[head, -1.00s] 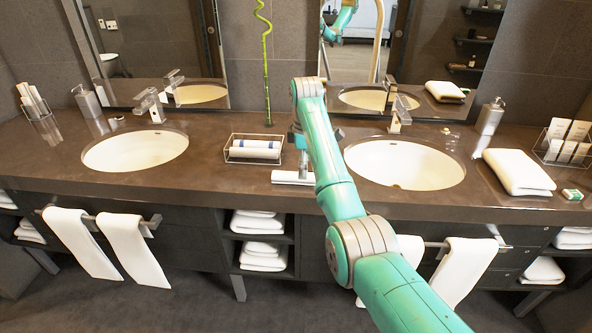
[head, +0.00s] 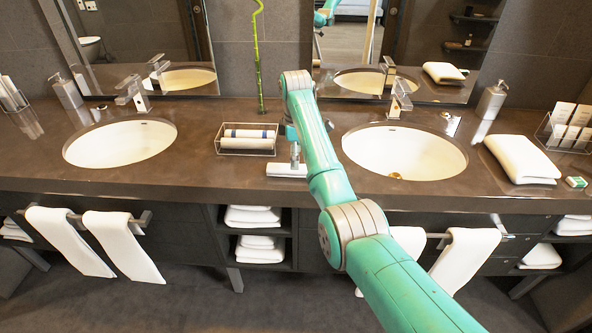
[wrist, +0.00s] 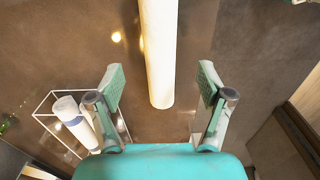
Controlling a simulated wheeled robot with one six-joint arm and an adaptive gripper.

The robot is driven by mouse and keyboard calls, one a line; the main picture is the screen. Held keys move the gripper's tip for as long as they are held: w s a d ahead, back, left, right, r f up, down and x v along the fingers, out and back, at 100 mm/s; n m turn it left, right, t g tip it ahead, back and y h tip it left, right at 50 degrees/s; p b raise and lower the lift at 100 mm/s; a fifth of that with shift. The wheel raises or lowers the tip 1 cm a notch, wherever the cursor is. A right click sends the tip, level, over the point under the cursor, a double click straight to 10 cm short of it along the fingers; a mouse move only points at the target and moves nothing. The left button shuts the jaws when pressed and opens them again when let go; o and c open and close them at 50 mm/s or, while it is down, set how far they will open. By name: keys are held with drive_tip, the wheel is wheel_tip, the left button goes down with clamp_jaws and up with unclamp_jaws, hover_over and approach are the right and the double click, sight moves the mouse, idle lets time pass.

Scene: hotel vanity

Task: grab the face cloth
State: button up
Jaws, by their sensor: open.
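The face cloth, a white rolled cloth (head: 284,171), lies on the brown counter between the two sinks, near the front edge. In the wrist view the cloth (wrist: 157,48) runs from the top edge down to a rounded end between my fingers. My gripper (wrist: 162,84) is open, one finger on each side of that end, with a visible gap on both sides. In the head view my gripper (head: 294,153) is just above the cloth, pointing down. My arm hides part of the area to the right. I cannot tell the exact height.
A wire tray (head: 222,150) with rolled cloths stands close by on the left; it is beside my left finger in the wrist view (wrist: 40,113). Sinks (head: 120,145) (head: 400,155) flank the spot. A folded towel (head: 522,160) lies at right. A green stalk (head: 258,65) stands behind.

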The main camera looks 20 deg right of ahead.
wheel_tip(320, 180, down, 5)
drive_tip(key=shift+s+r, duration=0.1)
drive_tip(key=c, duration=1.2)
drive_tip(key=shift+o, duration=0.2)
drive_tip(key=shift+r, duration=0.15)
